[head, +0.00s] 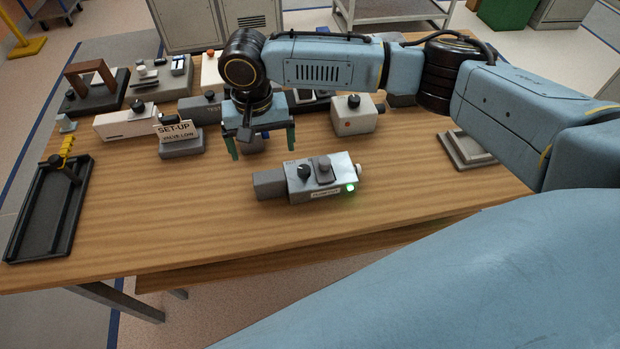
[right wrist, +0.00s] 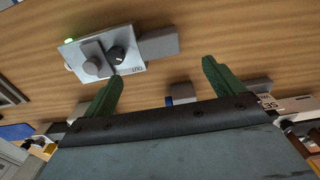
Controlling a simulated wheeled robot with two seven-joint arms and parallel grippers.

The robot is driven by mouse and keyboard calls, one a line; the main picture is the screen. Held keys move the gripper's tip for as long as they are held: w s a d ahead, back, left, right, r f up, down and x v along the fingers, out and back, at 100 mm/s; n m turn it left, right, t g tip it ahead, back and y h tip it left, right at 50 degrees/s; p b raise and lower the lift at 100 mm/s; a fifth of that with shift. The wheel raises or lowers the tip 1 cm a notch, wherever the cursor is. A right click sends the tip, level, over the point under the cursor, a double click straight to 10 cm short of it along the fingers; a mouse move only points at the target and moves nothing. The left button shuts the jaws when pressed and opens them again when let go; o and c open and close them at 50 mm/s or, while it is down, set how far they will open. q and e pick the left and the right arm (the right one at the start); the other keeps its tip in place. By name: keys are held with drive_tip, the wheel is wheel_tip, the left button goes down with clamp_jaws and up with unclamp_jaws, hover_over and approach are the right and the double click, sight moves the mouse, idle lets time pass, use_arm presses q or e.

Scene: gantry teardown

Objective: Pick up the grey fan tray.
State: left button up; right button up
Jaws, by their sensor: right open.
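No part is clearly marked as the grey fan tray. The likeliest is the plain grey block (head: 269,184) joined to the left end of a light grey unit (head: 340,171) with a black knob, a grey knob and a lit green lamp. In the right wrist view the block (right wrist: 159,43) and unit (right wrist: 88,68) show at the upper left. My right gripper (head: 262,146) is open, pointing down, behind and slightly left of the block in the head view. Nothing is held between its green fingers (right wrist: 163,70). My left gripper is not in view.
A "SET-UP" sign (head: 176,131) stands on a grey base behind left. A black tray (head: 40,225) lies at the left edge. A white box (head: 353,117) with a black knob and several other devices line the back. The table's front (head: 200,230) is clear.

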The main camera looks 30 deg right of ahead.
sight(269, 176)
wheel_tip(269, 176, down, 3)
drive_tip(key=shift+r, duration=0.2)
wheel_tip(269, 176, down, 6)
drive_tip(key=shift+s+r+b, duration=0.1)
drive_tip(key=shift+s+b, duration=0.05)
drive_tip(key=shift+b, duration=0.6)
drive_tip(key=c, duration=1.6)
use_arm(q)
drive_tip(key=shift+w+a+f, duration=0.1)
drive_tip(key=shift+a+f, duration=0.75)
use_arm(e)
drive_tip(key=shift+r, duration=0.1)
drive_tip(key=shift+c, duration=0.4)
